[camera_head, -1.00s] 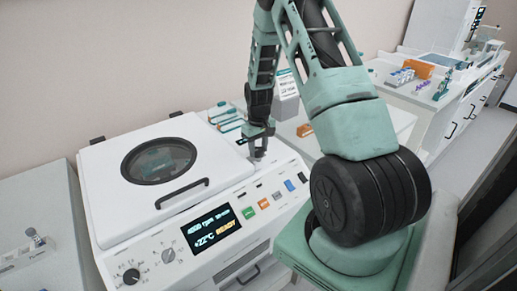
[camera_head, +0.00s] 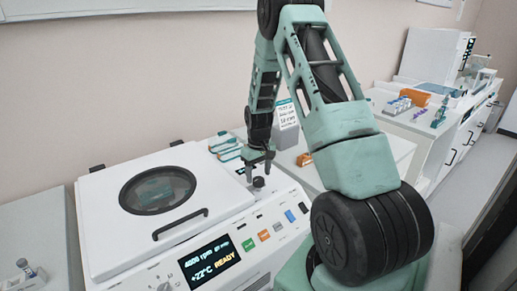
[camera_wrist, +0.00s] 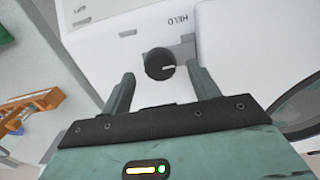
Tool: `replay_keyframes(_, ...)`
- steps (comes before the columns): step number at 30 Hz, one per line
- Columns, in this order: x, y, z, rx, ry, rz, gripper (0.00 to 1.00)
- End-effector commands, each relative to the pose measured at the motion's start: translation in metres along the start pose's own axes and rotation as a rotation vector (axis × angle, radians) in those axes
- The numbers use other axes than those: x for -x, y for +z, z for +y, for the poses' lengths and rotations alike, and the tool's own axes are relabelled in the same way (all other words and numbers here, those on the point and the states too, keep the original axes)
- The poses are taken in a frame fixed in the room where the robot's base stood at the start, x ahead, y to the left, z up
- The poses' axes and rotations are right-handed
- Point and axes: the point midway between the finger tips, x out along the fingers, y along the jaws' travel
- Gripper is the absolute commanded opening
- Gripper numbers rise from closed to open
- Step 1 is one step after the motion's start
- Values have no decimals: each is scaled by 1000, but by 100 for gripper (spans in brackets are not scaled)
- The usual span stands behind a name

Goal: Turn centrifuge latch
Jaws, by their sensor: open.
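The centrifuge (camera_head: 105,215) is a white box with its lid closed and a round dark window (camera_head: 158,190). Its latch is a small black knob (camera_head: 258,182) at the right of the lid. In the wrist view the round knob (camera_wrist: 157,62) has a white mark pointing right and sits beside a grey plate. My gripper (camera_head: 257,165) is just above the knob in the head view. In the wrist view my gripper (camera_wrist: 160,75) is open, with one finger on each side of the knob. The fingers appear apart from it and hold nothing.
The front panel has a lit display (camera_head: 209,258) reading READY and coloured buttons (camera_head: 264,236). A black lid handle (camera_head: 180,223) lies left of the knob. Racks (camera_head: 225,146) and a small orange item (camera_head: 304,159) stand behind on the right.

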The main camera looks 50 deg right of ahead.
Motion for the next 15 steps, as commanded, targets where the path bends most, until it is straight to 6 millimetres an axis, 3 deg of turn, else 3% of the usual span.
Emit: replay_keyframes(15,116,-1,0,0,2,6,61)
